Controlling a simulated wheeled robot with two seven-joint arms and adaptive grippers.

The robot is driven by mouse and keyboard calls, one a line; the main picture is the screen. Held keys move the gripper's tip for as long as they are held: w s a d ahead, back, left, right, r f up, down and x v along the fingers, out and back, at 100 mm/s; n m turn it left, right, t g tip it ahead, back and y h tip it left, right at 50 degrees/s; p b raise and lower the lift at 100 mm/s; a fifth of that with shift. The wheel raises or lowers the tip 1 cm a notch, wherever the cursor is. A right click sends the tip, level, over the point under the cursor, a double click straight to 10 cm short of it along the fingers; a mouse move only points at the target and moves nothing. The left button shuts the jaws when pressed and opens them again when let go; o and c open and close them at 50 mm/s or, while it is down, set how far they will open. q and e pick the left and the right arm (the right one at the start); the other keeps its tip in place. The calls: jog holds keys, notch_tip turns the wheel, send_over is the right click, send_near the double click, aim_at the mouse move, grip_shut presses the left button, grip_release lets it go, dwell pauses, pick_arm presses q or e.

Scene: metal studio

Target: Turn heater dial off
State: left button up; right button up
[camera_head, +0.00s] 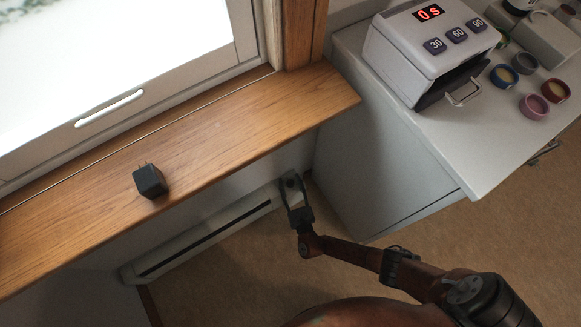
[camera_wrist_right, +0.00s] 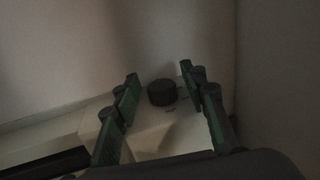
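The heater (camera_head: 207,230) is a long, low white unit with a dark slot, against the wall under the window sill. Its dial is a dark round knob (camera_wrist_right: 162,92) on the white end box (camera_wrist_right: 152,128), seen in the right wrist view. My right gripper (camera_head: 291,184) is at the heater's right end in the head view. In the wrist view its two green-padded fingers (camera_wrist_right: 158,84) are apart, one on each side of the dial, with visible gaps. The dial's setting cannot be read. My left gripper is not in view.
The wooden window sill (camera_head: 230,125) overhangs the heater, with a black plug adapter (camera_head: 150,181) on it. A white cabinet (camera_head: 385,150) stands close to the right of my gripper. It carries a white timer device (camera_head: 425,60) showing 0 s. The floor (camera_head: 240,275) in front is clear.

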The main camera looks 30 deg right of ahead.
jog(key=v, duration=1.1)
jog(key=shift+s, duration=0.4)
jog(key=shift+a, duration=0.1)
